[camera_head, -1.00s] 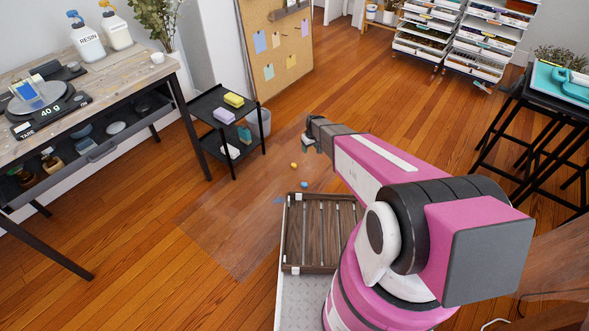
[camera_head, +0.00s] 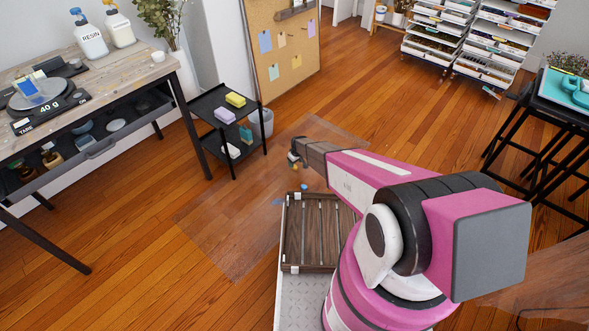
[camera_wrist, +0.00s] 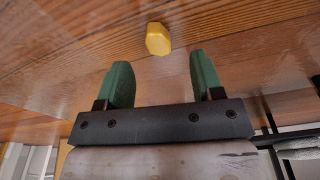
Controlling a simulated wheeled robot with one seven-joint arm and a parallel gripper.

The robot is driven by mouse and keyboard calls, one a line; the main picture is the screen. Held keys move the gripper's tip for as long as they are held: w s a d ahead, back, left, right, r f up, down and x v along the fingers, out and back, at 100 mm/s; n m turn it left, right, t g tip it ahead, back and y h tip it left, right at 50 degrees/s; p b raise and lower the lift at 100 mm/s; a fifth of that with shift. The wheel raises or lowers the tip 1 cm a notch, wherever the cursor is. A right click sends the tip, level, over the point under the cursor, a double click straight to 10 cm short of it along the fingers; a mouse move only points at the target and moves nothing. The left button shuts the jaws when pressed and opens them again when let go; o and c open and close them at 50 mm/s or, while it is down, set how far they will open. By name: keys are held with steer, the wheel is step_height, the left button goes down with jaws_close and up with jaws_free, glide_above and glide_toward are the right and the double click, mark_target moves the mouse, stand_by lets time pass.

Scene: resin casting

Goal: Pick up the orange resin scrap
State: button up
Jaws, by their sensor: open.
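The orange resin scrap (camera_wrist: 158,38) is a small faceted yellow-orange piece on the wooden floor in the wrist view. It lies just beyond the fingertips, roughly centred between them. My gripper (camera_wrist: 161,63) is open, with two green fingers apart and nothing between them. In the head view my gripper (camera_head: 294,160) is low over the floor, in front of the small black cart. There the scrap is mostly hidden by the gripper.
The black cart (camera_head: 212,105) and a waste bin (camera_head: 266,122) stand behind left. A workbench (camera_head: 130,77) stands at left. Floor elsewhere is clear.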

mark_target(295, 166)
steer(key=f, duration=0.4)
steer(key=shift+w+a+f, duration=0.2)
steer(key=shift+w+f, duration=0.05)
steer(key=shift+w, duration=0.1)
steer(key=c, duration=1)
steer(key=shift+r, duration=0.1)
